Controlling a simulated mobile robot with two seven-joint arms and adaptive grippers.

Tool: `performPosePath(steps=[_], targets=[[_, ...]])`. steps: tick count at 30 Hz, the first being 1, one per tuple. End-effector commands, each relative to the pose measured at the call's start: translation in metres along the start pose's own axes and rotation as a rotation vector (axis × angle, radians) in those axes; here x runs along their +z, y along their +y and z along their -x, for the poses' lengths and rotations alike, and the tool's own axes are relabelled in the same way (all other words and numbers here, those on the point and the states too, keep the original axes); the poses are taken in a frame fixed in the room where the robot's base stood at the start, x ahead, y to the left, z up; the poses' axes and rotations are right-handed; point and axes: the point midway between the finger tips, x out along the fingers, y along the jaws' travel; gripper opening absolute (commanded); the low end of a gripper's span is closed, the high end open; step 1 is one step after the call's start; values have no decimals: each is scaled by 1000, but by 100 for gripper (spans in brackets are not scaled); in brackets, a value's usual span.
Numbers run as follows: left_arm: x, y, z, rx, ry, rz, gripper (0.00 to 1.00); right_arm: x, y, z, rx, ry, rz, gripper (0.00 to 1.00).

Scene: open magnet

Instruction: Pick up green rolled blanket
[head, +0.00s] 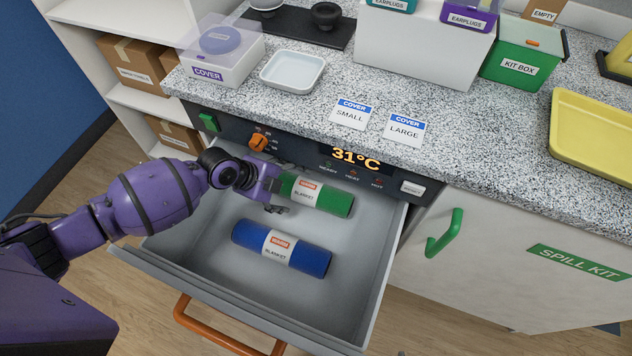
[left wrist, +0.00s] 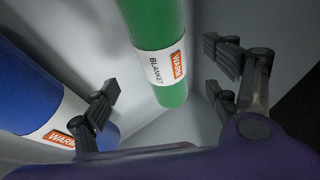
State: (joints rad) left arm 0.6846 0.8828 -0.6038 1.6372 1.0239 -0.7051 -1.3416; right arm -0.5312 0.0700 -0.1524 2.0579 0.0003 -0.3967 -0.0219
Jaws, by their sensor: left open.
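The green rolled blanket (head: 335,200) lies in the open drawer near its back wall, with a white label and an orange patch. In the left wrist view the green blanket (left wrist: 158,30) runs down between my two spread fingers. My left gripper (head: 272,199) is open at the blanket's left end, which it partly hides in the head view. In the left wrist view the left gripper (left wrist: 165,85) shows a finger on each side, with a gap to the blanket. The right gripper is not in view.
A blue rolled blanket (head: 309,258) lies in the same drawer (head: 345,285), nearer the front; it shows left of my fingers in the left wrist view (left wrist: 28,90). The counter edge and warmer panel (head: 300,158) stand just behind. An orange drawer handle (head: 215,336) is in front.

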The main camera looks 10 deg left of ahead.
Motion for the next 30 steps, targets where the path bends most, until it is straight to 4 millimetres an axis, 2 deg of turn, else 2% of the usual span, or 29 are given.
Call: performPosePath(steps=[11,18,27,28,30], targets=[[0,-4,-38,5,2,-4,80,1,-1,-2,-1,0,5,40],[0,-5,-72,5,1,-4,80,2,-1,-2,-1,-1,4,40],[0,-5,-78,5,0,-6,80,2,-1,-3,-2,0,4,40],[0,-5,-78,5,0,-5,79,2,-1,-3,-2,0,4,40],[0,-5,-78,5,0,-5,70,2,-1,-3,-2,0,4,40]])
